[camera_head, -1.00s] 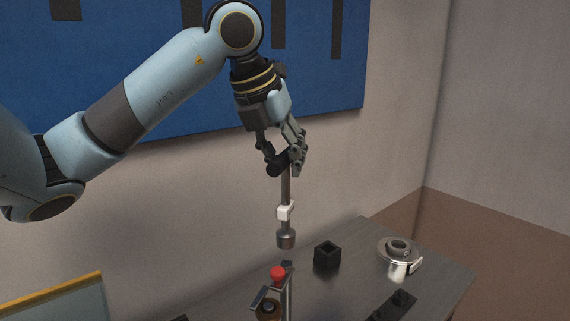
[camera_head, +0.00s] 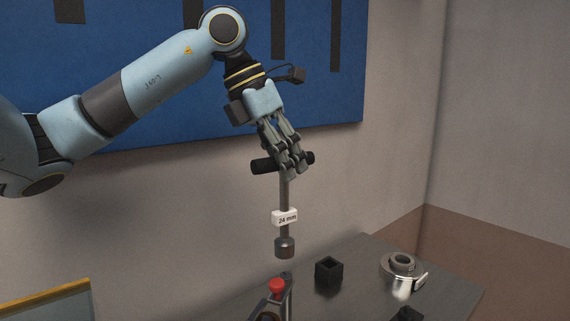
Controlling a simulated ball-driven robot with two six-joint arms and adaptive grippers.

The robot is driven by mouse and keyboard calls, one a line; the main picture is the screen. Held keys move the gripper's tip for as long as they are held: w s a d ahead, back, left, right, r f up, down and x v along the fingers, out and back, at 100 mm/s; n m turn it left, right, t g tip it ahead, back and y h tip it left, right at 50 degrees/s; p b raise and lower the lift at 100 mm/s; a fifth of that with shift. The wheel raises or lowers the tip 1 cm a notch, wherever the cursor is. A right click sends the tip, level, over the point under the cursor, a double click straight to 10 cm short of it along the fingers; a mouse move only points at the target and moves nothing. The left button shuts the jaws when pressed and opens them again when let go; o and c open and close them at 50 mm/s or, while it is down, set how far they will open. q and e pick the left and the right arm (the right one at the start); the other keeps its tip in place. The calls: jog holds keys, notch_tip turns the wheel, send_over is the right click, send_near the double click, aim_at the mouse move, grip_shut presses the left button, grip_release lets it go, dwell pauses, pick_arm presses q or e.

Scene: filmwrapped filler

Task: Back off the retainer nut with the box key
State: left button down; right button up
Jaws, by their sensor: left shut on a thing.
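The box key (camera_head: 285,198) hangs upright in my left gripper (camera_head: 291,163), with a black T-handle across its top, a steel shaft, a white tag reading "24 mm" and a steel socket at its lower end. My left gripper is shut on the black handle. The socket is in the air above the table, over a metal fixture with a red knob (camera_head: 277,286). I cannot make out the retainer nut for certain. My right gripper is not in view.
A small black square box (camera_head: 328,271) stands on the dark table (camera_head: 356,291). A round metal part with a ring on top (camera_head: 402,264) stands to its right, with a black piece (camera_head: 407,314) at the bottom edge. A yellow-edged panel (camera_head: 45,300) is at lower left.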

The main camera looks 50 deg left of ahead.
pick_arm(q)
jog(key=shift+f, duration=0.1)
jog(key=shift+w+d+f+m+b, duration=0.1)
jog(key=shift+f+m+b, duration=0.1)
jog(key=shift+f+b, duration=0.7)
jog(key=shift+w+f+m+b, duration=0.1)
jog(key=shift+f+m+b, duration=0.1)
jog(key=shift+f+b, duration=0.7)
jog(key=shift+s+b, duration=0.1)
jog(key=shift+b, duration=0.2)
jog(key=shift+f, duration=0.2)
jog(key=shift+f+b, duration=0.95)
jog(key=shift+b, duration=0.1)
jog(key=shift+n+t+y, duration=0.3)
jog(key=shift+n+y, duration=0.1)
jog(key=shift+n, duration=0.8)
jog(key=shift+b, duration=0.35)
jog(key=shift+r+m, duration=0.1)
jog(key=shift+m, duration=0.2)
